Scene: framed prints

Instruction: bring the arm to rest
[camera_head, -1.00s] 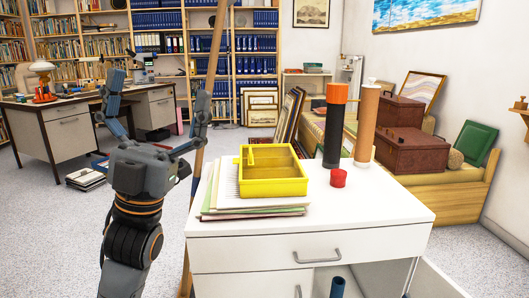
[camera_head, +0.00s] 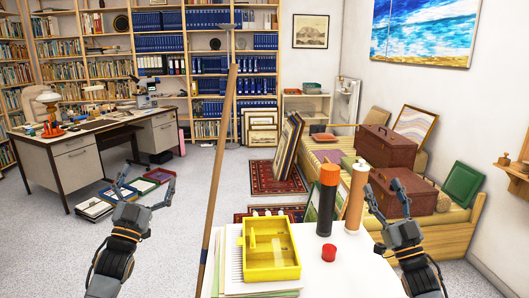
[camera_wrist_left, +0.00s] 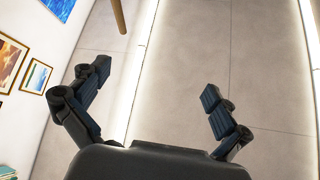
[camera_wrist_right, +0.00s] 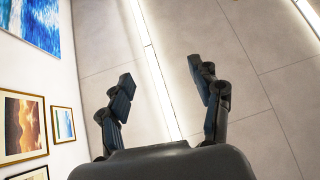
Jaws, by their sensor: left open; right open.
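My left gripper (camera_head: 146,190) is raised at the left in the head view, its fingers spread and empty, over the floor to the left of the white cabinet. In the left wrist view my left gripper (camera_wrist_left: 155,85) is open with only the ceiling behind it. My right gripper (camera_head: 384,192) is raised at the right in the head view, in front of the brown boxes from this angle. In the right wrist view my right gripper (camera_wrist_right: 162,82) is open and empty against the ceiling. Both grippers point upward and touch nothing that I can see.
A white cabinet (camera_head: 345,262) bears a yellow tray (camera_head: 272,274), papers, a red cap (camera_head: 329,252), a black tube (camera_head: 326,205) and a tan tube (camera_head: 355,200). A wooden pole (camera_head: 217,180) stands beside my left gripper. A desk (camera_head: 75,160) is further back.

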